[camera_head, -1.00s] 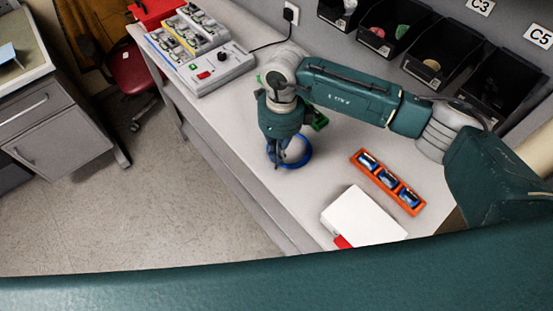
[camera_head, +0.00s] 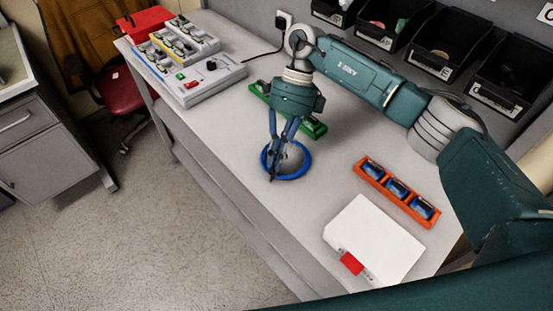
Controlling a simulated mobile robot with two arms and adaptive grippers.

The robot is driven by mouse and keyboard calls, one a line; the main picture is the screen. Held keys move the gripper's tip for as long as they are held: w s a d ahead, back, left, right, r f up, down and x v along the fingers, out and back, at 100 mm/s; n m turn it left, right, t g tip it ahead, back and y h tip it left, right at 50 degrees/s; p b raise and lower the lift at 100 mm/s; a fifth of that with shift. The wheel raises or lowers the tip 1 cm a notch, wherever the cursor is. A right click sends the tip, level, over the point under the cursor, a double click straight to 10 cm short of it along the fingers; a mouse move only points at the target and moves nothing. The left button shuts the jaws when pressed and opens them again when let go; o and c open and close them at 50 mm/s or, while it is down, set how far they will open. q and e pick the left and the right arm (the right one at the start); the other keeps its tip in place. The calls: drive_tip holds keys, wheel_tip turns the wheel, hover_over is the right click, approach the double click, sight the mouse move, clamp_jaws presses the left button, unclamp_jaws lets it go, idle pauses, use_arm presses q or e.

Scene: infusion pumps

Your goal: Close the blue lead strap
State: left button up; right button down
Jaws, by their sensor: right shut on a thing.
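The blue lead strap (camera_head: 304,170) shows as a blue ring on the grey-white worktop, near its front edge. It looks like a near-complete loop around a bare patch of worktop. My right gripper (camera_head: 272,174) reaches down from above at the ring's left side. Its fingers are shut on the blue strap there and hide part of the ring, so I cannot tell whether the strap's ends meet. My left gripper is out of view.
A green rack (camera_head: 313,127) lies behind my right gripper. An orange rack (camera_head: 374,181) with blue items and a white box (camera_head: 373,237) with a red tab are to the right. A grey device (camera_head: 205,79) stands at the back left. Dark bins (camera_head: 438,48) hang on the wall.

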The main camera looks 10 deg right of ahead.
drive_tip(key=c, duration=2)
unclamp_jaws()
drive_tip(key=v, duration=1.2)
